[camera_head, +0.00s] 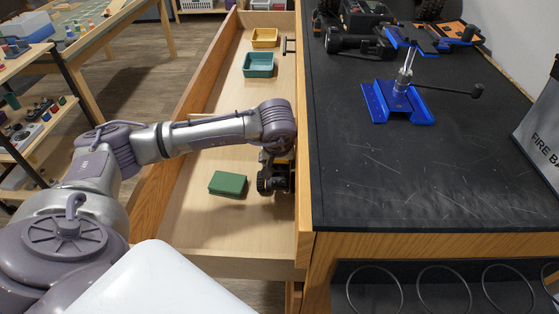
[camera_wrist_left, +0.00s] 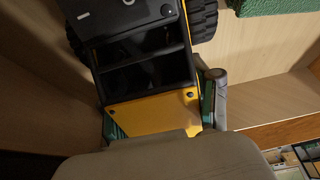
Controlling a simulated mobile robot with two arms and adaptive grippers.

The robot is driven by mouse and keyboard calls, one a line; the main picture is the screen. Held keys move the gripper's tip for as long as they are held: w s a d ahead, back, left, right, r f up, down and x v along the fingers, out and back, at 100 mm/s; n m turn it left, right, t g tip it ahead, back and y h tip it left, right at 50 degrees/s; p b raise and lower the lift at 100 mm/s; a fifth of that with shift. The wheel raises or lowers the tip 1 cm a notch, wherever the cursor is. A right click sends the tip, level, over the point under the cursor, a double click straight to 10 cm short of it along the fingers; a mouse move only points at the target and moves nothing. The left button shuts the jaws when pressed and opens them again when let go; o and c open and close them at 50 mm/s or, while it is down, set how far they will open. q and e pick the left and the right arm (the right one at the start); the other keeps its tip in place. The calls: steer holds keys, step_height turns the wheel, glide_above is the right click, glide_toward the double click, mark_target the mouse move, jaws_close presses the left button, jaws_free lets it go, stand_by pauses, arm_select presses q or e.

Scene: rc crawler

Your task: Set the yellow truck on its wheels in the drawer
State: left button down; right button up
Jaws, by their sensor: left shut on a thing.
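The yellow truck, with black parts and dark wheels, is in the open wooden drawer (camera_head: 240,236), close to its right wall. In the head view its wheels (camera_head: 264,180) show below my left wrist, which hides much of it. In the left wrist view, the truck's yellow panel (camera_wrist_left: 150,114) and black body fill the middle, with knobbly tyres at the top. My left gripper (camera_wrist_left: 165,108) is shut on the truck, one finger at each side of the yellow panel. I cannot tell whether all wheels touch the drawer floor. My right gripper is not in view.
A green block (camera_head: 228,184) lies in the drawer left of the truck. Teal (camera_head: 258,66) and yellow (camera_head: 264,38) bins stand at the drawer's far end. The dark bench top (camera_head: 420,160) to the right holds a blue stand (camera_head: 398,104) and a black vehicle (camera_head: 350,36).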

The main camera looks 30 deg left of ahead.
arm_select(q)
steer(key=shift+s+f, duration=0.2)
steer(key=shift+f, duration=0.35)
steer(key=c, duration=0.6)
jaws_free()
steer(key=o, duration=0.4)
steer(key=shift+w+a, duration=0.1)
steer(key=shift+w, duration=0.05)
steer(key=shift+r, duration=0.15)
steer(key=v, duration=0.7)
steer(key=shift+w+a+r, duration=0.1)
steer(key=shift+r, duration=0.3)
steer(key=shift+s+r, duration=0.2)
steer(key=shift+r, duration=0.1)
